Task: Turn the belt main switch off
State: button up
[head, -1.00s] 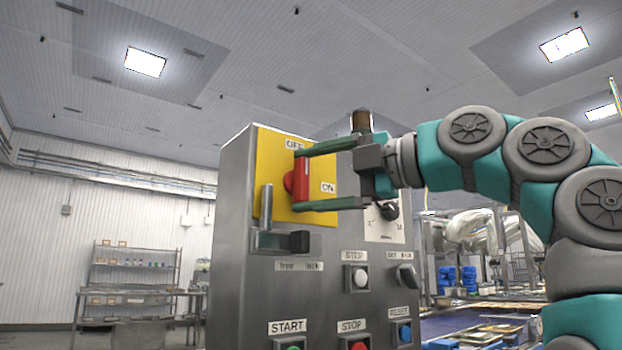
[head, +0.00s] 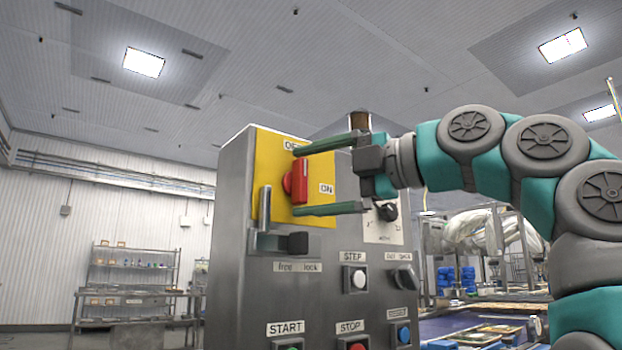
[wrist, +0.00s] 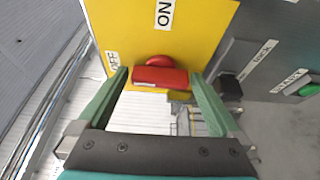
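The belt main switch is a red rotary handle (head: 296,182) on a yellow plate (head: 268,150) at the upper part of a grey control cabinet. In the head view it stands nearly upright, with the OFF label above it and the ON label (head: 327,188) to its right. In the wrist view the red handle (wrist: 160,77) lies crosswise, its left end towards the OFF label (wrist: 112,63). My gripper (head: 297,181) is open, one finger above and one below the handle. In the wrist view the fingers (wrist: 159,80) show a small gap at each handle end.
A metal lever (head: 265,212) marked free and lock stands just left of and below the switch. A black knob (head: 386,211) and several push buttons, such as STEP (head: 359,279), are on the same panel. Shelves (head: 135,265) stand far behind at left.

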jog(key=v, duration=0.7)
jog(key=shift+s+d, duration=0.2)
jog(key=shift+d, duration=0.15)
dwell(0.6)
